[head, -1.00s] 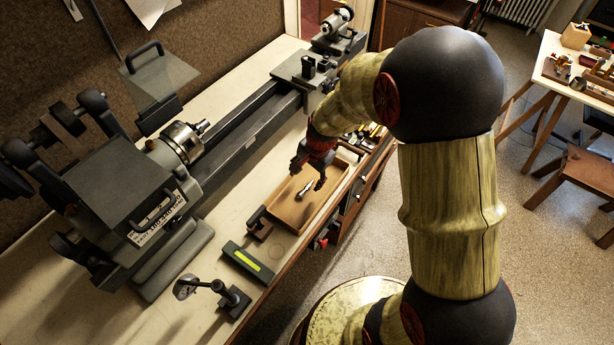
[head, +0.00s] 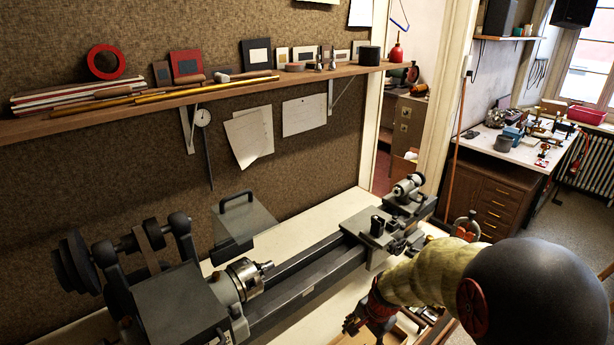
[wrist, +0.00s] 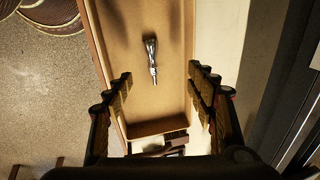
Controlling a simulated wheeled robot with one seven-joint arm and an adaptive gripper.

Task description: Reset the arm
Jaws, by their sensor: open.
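My gripper (wrist: 158,98) is open and empty in the wrist view, its two fingers spread wide above a wooden tray (wrist: 110,50). A small shiny metal piece (wrist: 151,58) lies on the tray's floor, between the lines of the fingers and apart from them. In the head view my gripper (head: 368,318) is at the lower edge, in front of the lathe bed. Only a little of the tray shows there, and the metal piece is out of view.
A grey lathe (head: 310,285) runs along the bench behind my arm. Above it a wall shelf (head: 190,97) holds tools, tape and an oil can. A doorway opens behind the lathe's far end. A second workbench (head: 520,150) stands at the back right.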

